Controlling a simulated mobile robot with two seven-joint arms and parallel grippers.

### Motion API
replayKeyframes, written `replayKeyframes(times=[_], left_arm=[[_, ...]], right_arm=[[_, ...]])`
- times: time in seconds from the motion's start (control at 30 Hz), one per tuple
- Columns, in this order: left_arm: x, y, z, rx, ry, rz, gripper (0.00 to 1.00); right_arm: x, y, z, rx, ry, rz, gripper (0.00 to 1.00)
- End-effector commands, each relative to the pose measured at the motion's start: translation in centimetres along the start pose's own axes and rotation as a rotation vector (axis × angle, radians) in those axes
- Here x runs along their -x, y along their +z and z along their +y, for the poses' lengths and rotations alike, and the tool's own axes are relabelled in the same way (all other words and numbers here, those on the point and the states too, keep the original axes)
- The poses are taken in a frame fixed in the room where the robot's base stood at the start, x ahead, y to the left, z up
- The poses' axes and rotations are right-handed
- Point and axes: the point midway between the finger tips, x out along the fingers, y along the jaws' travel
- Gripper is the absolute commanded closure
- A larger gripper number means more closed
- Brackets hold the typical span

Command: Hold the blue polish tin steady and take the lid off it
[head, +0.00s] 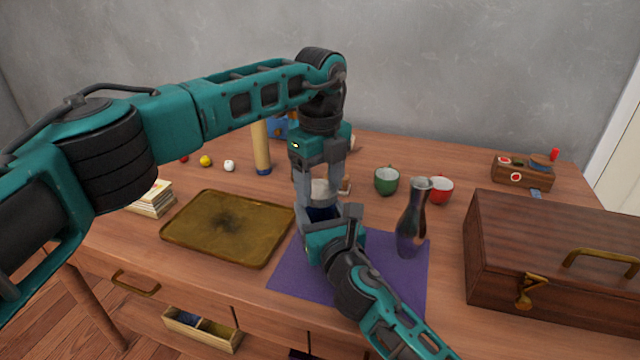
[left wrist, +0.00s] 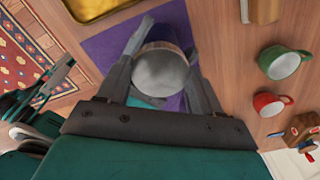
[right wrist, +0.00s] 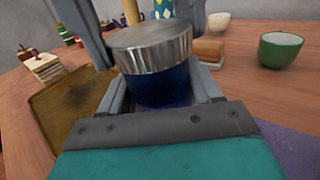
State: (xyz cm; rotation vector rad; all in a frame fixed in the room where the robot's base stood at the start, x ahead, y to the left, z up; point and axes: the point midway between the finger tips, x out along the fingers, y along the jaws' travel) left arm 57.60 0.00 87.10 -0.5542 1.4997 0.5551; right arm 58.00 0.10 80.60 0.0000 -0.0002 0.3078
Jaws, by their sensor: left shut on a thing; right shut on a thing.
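The blue polish tin (right wrist: 160,87) stands upright above the purple mat (head: 291,281), with its silver lid (right wrist: 152,44) seated on top. The lid also shows in the left wrist view (left wrist: 160,73). My left gripper (head: 320,190) points down from above, its fingers shut on the lid from two sides. My right gripper (head: 330,218) comes in low from the front and is shut on the blue body. In the head view the two grippers hide most of the tin. I cannot tell whether its base touches the mat.
A brass tray (head: 228,228) lies to the left. A large wooden case (head: 560,255) fills the right side.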

Motion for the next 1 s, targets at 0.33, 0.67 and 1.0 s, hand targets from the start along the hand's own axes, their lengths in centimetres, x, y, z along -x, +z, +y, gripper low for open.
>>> replayKeyframes(times=[0.33, 0.67, 1.0], left_arm=[[1.3, 0.0, 0.0, -0.001, -0.001, -0.001, 0.71], [1.7, 0.0, 0.0, -0.001, 0.000, 0.001, 0.71], [3.6, 0.0, -0.1, -0.001, -0.003, -0.001, 0.71]], right_arm=[[0.0, -0.1, -0.1, 0.001, -0.002, 0.002, 1.00], [0.0, -0.1, -0.1, 0.001, -0.002, 0.002, 1.00], [0.0, -0.1, -0.1, 0.001, -0.001, 0.002, 1.00]])
